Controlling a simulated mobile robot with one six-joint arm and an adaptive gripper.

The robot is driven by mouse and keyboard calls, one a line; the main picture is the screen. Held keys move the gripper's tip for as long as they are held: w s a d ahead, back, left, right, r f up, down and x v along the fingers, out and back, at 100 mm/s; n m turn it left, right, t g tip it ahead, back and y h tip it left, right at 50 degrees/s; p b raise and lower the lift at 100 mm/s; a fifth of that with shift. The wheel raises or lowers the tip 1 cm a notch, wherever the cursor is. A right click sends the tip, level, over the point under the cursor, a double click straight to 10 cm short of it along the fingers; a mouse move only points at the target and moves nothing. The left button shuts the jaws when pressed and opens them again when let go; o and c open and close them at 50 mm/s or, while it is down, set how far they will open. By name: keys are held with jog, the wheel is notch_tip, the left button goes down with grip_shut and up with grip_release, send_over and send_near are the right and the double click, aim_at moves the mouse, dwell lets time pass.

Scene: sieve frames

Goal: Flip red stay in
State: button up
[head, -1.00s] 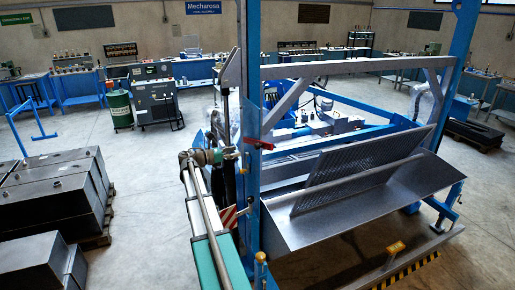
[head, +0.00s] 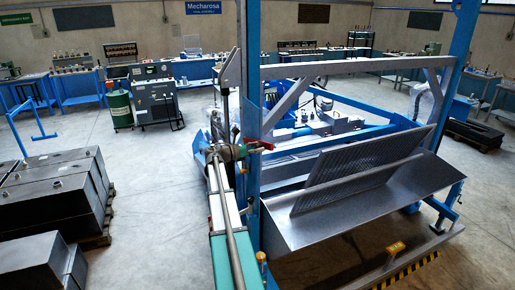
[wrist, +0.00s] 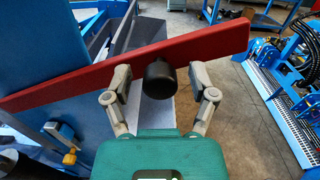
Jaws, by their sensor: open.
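The red stay (wrist: 215,43) is a long flat bar that runs slantwise across the wrist view, rising to the right. A black round knob (wrist: 159,79) sits at its lower edge near the middle. My gripper (wrist: 160,88) is open, with one finger on each side of the knob; I cannot tell whether either touches it. In the head view a small part of the red stay (head: 263,145) shows beside the blue post, with my gripper (head: 243,152) close to its left end. The rest of the stay is hidden there.
The blue post (head: 249,90) stands right beside my gripper. A sieve frame with a grey metal tray (head: 400,215) and perforated panel (head: 365,175) lies to the right. Dark metal blocks (head: 50,200) stand on the left. The floor (head: 150,190) between is clear.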

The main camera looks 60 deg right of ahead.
jog(key=shift+c, duration=0.2)
grip_shut()
jog(key=shift+r, duration=0.1)
